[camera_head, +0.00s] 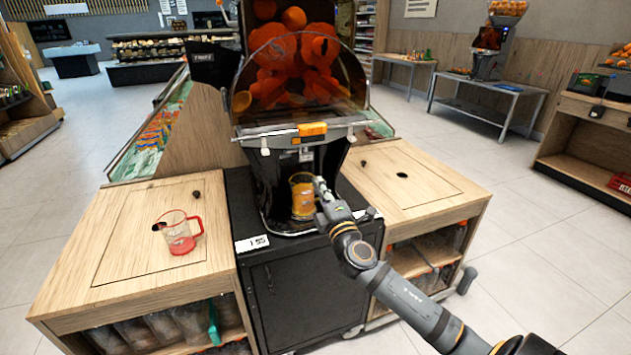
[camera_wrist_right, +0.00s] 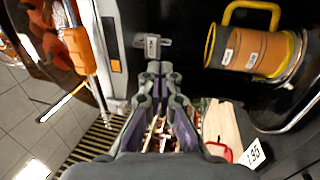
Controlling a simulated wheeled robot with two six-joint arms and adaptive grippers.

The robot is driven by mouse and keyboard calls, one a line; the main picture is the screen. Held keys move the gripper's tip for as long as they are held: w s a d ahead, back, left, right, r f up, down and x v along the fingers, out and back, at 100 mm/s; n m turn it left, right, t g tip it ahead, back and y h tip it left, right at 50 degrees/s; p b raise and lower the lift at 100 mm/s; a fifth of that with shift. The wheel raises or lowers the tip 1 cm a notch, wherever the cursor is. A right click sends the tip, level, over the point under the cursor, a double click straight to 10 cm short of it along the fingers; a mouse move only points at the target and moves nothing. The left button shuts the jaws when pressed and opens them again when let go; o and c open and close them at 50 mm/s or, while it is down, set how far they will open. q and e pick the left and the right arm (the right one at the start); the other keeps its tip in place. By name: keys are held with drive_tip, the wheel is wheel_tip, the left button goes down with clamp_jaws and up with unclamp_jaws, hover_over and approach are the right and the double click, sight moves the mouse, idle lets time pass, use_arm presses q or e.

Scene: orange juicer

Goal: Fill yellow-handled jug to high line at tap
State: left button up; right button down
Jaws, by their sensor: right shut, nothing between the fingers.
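The yellow-handled jug (camera_head: 302,200) stands upright on the juicer's black base, below the tap (camera_head: 306,155). In the right wrist view the jug (camera_wrist_right: 258,52) lies sideways in the picture, with its yellow handle at the top. Orange juice fills most of it, up to about the label nearer its rim; the exact level against the lines is hard to tell. My right gripper (camera_wrist_right: 161,72) is shut and empty, its tips close to the tap's grey labelled part (camera_wrist_right: 152,42); contact cannot be told. In the head view the right gripper (camera_head: 319,184) is beside the jug. My left gripper is out of view.
A red-handled jug (camera_head: 180,233) with some red at its bottom stands on the left wooden counter (camera_head: 120,265). The juicer's clear hood (camera_head: 300,85) holds oranges above the tap. The right wooden counter (camera_head: 430,185) is mostly clear. A white price card (camera_head: 252,243) sits at the front.

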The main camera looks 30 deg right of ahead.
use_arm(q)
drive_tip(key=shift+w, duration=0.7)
use_arm(e)
drive_tip(key=v, duration=0.5)
drive_tip(key=shift+s, duration=0.3)
drive_tip(key=shift+s+a, duration=0.1)
